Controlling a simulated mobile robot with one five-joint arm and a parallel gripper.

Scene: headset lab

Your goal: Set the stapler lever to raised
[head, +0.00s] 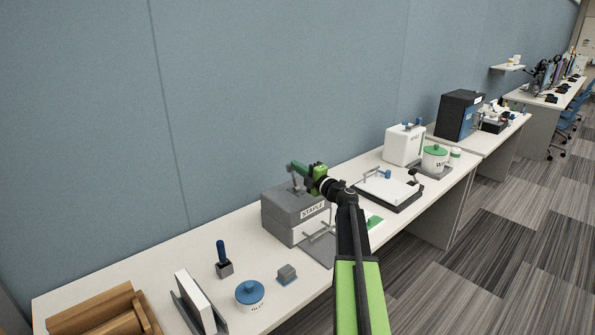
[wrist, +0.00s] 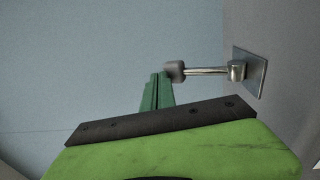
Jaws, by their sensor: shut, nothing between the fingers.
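The stapler (head: 285,218) is a grey box labelled STAPLE on the long white table in the head view. My gripper (head: 293,166) is above its top, shut and empty. In the wrist view the stapler lever (wrist: 205,71) is a metal rod with a grey knob, joined to a pivot on a small metal plate on a grey surface. The shut green fingertips (wrist: 160,76) are right beside the knob; I cannot tell whether they touch it. The lever is small and partly hidden by my gripper in the head view, so its setting is unclear.
A blue-lidded pot (head: 250,295), a small grey block (head: 287,273) and a blue-handled stamp (head: 223,261) stand in front left. A white tray device (head: 388,190) stands to the right. The blue wall (head: 250,90) is close behind the table.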

